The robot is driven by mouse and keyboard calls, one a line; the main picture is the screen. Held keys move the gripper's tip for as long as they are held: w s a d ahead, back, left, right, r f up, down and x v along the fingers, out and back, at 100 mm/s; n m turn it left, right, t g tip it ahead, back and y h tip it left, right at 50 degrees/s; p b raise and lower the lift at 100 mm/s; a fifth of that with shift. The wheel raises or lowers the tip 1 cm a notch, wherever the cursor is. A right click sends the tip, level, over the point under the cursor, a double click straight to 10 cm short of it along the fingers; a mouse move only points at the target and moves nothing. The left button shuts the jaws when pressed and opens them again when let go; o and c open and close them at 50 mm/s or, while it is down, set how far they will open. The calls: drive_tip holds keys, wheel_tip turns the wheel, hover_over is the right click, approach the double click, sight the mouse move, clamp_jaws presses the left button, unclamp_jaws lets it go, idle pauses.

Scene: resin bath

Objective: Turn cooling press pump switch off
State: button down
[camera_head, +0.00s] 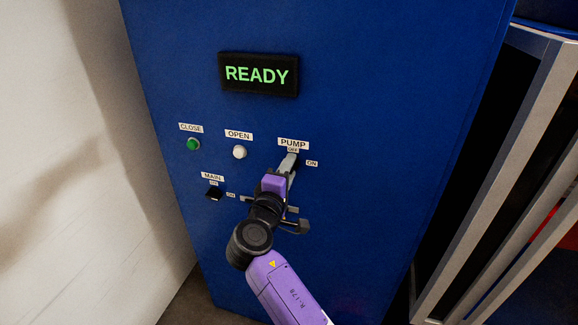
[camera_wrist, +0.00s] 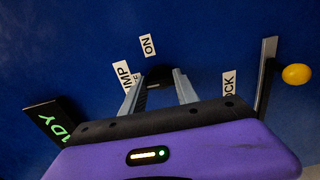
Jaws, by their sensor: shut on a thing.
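The pump switch (camera_wrist: 158,75) is a dark knob between my fingers in the wrist view. My gripper (camera_wrist: 157,95) is shut on it, with one grey finger on each side. In the head view my gripper (camera_head: 287,168) reaches the panel just under the PUMP label (camera_head: 293,143) and hides the switch. An OFF label (camera_head: 293,150) sits above the switch position and an ON label (camera_head: 312,163) to its right. The exact angle of the knob is hard to tell.
The blue cabinet (camera_head: 360,90) carries a READY display (camera_head: 259,74), a green CLOSE button (camera_head: 193,144), a white OPEN button (camera_head: 239,152) and a black MAIN switch (camera_head: 214,194). The wrist view shows a LOCK label (camera_wrist: 228,84), a grey bar (camera_wrist: 268,60) and a yellow knob (camera_wrist: 297,74).

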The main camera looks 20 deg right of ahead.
drive_tip(key=shift+a+n, duration=0.1)
drive_tip(key=shift+n, duration=0.2)
drive_tip(key=c, duration=0.9)
unclamp_jaws()
drive_tip(key=b+v, duration=0.1)
drive_tip(key=v, duration=0.6)
drive_tip(key=shift+s+a, duration=0.2)
drive_tip(key=shift+s, duration=0.1)
